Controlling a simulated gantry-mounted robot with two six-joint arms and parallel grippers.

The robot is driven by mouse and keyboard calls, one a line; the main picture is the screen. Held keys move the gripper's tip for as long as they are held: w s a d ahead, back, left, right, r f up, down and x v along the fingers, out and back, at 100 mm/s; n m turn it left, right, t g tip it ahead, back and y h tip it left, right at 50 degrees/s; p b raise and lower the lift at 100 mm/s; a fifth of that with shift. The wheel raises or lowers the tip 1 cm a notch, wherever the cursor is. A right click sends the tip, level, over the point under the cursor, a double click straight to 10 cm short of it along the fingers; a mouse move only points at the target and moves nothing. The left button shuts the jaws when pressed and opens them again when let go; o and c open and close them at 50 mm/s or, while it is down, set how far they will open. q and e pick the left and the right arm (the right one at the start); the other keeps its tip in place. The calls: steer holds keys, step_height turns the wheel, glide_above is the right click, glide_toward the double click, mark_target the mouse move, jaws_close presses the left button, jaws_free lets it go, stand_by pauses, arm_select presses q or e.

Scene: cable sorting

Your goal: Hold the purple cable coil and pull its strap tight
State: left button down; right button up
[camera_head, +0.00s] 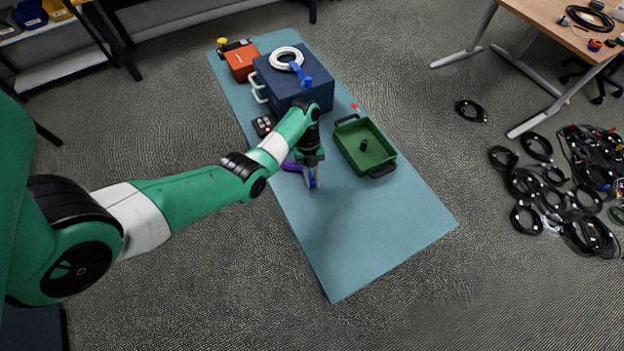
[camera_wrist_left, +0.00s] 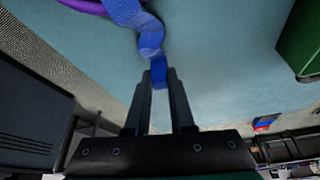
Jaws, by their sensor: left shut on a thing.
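The purple cable coil (camera_head: 291,166) lies on the blue mat, mostly hidden behind my left gripper and forearm in the head view. Part of it shows at the top left of the left wrist view (camera_wrist_left: 84,5). Its blue strap (camera_wrist_left: 150,40) runs from the coil down into my left gripper (camera_wrist_left: 160,78), whose fingers are shut on the strap's end. In the head view my left gripper (camera_head: 311,184) points down near the mat, with a bit of blue strap (camera_head: 312,180) at its fingertips. My right gripper is not in view.
A green tray (camera_head: 347,147) with a small dark object stands right of my left gripper. A dark blue box (camera_head: 283,88) carries a white coil (camera_head: 286,57) with a blue strap. An orange box (camera_head: 240,62) is behind. The mat's front (camera_head: 360,240) is clear.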

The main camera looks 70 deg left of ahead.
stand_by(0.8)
arm_select(q)
steer(key=c, duration=0.7)
jaws_free()
